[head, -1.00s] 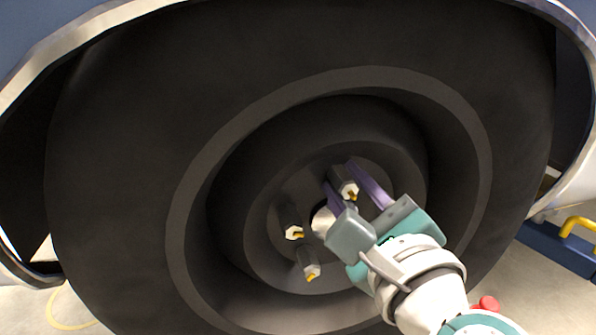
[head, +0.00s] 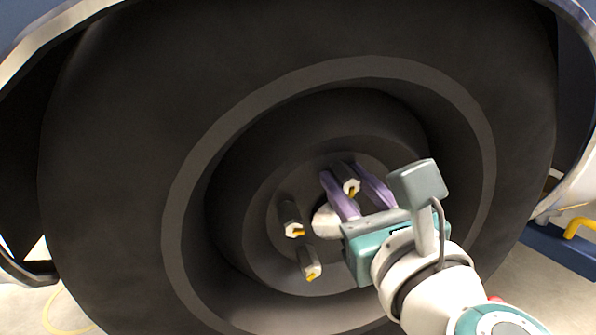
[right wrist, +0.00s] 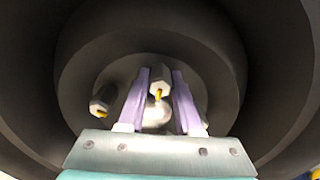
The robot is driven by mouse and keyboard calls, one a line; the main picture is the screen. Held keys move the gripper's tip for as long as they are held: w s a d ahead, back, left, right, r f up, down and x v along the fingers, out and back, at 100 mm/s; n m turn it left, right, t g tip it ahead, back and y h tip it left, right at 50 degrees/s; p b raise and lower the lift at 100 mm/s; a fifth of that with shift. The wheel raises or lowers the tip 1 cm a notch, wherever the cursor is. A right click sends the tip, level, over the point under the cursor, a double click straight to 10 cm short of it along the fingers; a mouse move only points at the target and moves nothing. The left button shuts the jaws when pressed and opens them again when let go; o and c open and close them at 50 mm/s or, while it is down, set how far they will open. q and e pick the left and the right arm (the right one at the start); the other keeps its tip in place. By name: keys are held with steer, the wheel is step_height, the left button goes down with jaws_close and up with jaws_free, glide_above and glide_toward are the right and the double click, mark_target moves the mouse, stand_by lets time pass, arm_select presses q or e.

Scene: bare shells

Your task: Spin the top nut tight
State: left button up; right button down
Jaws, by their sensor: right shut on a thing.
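The top nut (head: 351,186) is a pale hex nut with a yellow mark, on a stud in the upper part of the wheel hub. My right gripper (head: 345,175) comes in from the lower right, its two purple fingers on either side of this nut and shut on it. In the right wrist view the top nut (right wrist: 159,88) sits between the purple fingers (right wrist: 159,80). Its threads and the depth of its seat are hidden. My left gripper is not in view.
Two more nuts with yellow marks show, a left one (head: 294,229) and a lower one (head: 311,270). The large dark tire (head: 110,150) surrounds the recessed rim, under a metal-edged wheel arch. A yellow handle (head: 580,228) is at the far right.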

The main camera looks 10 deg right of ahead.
stand_by(0.3)
steer(key=c, duration=0.6)
jaws_free()
steer(key=s+b, duration=0.1)
steer(key=s, duration=0.9)
steer(key=shift+d, duration=0.15)
